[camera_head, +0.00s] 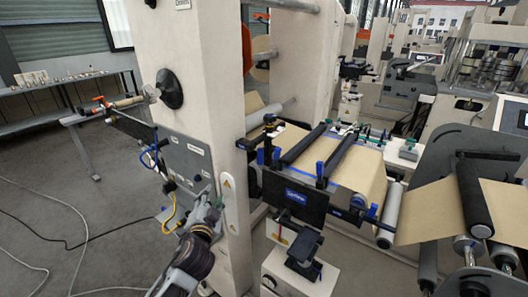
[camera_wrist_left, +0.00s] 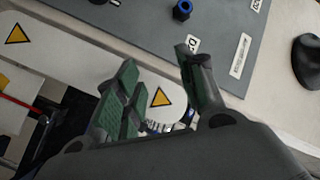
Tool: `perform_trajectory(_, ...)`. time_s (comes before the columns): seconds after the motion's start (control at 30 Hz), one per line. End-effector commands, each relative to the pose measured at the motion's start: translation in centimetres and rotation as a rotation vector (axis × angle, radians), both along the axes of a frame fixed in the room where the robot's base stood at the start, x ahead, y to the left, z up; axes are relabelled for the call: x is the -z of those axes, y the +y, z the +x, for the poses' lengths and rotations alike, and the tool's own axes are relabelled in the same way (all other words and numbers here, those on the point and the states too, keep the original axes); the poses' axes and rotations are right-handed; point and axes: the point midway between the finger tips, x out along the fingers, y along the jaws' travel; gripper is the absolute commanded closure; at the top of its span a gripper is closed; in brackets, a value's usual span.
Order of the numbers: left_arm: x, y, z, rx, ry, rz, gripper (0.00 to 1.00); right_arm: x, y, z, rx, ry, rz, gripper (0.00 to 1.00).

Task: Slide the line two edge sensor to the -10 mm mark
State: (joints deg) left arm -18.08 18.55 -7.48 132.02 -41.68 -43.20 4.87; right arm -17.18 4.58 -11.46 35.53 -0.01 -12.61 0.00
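My left gripper (camera_head: 208,212) is low in front of the cream machine column in the head view, close to the grey panel (camera_head: 188,160). In the left wrist view the gripper (camera_wrist_left: 156,58) has its two green-padded fingers apart, with nothing between them. A small black sensor-like unit with a yellow part (camera_head: 269,122) sits at the left edge of the brown paper web (camera_head: 365,172) in the head view. I cannot tell whether it is the line two edge sensor, and no millimetre scale is readable. My right gripper is not in view.
The grey panel (camera_wrist_left: 140,25) with a blue fitting (camera_wrist_left: 182,10) lies ahead of my left fingers. White plates with yellow warning triangles (camera_wrist_left: 20,35) are close by. A black plate (camera_head: 293,197) stands before the rollers. Cables (camera_head: 75,215) lie on the open floor at left.

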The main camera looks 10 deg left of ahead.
Motion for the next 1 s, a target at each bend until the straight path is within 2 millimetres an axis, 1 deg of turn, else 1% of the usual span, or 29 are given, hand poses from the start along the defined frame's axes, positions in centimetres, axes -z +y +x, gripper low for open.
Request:
perform_trajectory(0.03,-1.0,0.0,-0.2,0.0,-0.018,0.006,0.61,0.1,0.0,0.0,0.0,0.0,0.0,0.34)
perform_trajectory(0.2,-4.3,-0.3,-0.4,0.01,-0.09,0.049,0.61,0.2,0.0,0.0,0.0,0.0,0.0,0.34)
perform_trajectory(0.47,-7.9,-1.0,0.1,0.048,-0.187,0.141,0.61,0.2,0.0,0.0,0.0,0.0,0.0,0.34)
perform_trajectory(0.67,-10.6,-2.0,0.5,0.093,-0.271,0.239,0.61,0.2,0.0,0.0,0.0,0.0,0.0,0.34)
perform_trajectory(0.77,-12.3,-2.9,0.8,0.125,-0.323,0.306,0.61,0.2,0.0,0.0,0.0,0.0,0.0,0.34)
perform_trajectory(0.87,-14.4,-4.1,1.0,0.172,-0.39,0.404,0.61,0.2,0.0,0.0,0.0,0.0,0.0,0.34)
perform_trajectory(1.0,-17.1,-6.5,1.1,0.25,-0.485,0.565,0.61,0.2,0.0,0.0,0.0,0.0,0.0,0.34)
